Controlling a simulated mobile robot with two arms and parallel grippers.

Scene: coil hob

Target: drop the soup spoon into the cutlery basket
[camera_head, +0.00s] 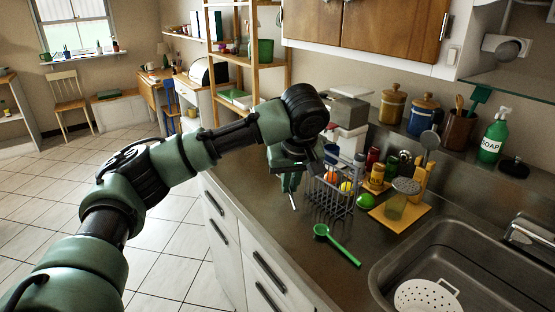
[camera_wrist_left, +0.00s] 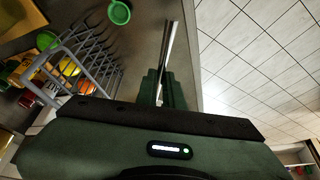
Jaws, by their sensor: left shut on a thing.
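My left gripper (camera_head: 289,182) is shut on a thin silvery metal piece, apparently the soup spoon (camera_head: 293,202), which points down over the counter's front edge. In the left wrist view the spoon (camera_wrist_left: 169,45) sticks out from the gripper (camera_wrist_left: 163,92); I cannot make out its bowl. The cutlery basket (camera_head: 332,200), a grey wire basket, stands on the counter just right of the gripper. It also shows at the left in the left wrist view (camera_wrist_left: 72,58). The spoon is beside the basket, outside it. My right gripper is not in view.
A green spoon-like utensil (camera_head: 337,246) lies in front of the basket. Jars and a yellow board (camera_head: 399,218) with a grater are to its right. The sink (camera_head: 385,275) holds a white colander (camera_head: 427,296). Bare counter (camera_head: 255,188) lies left of the basket.

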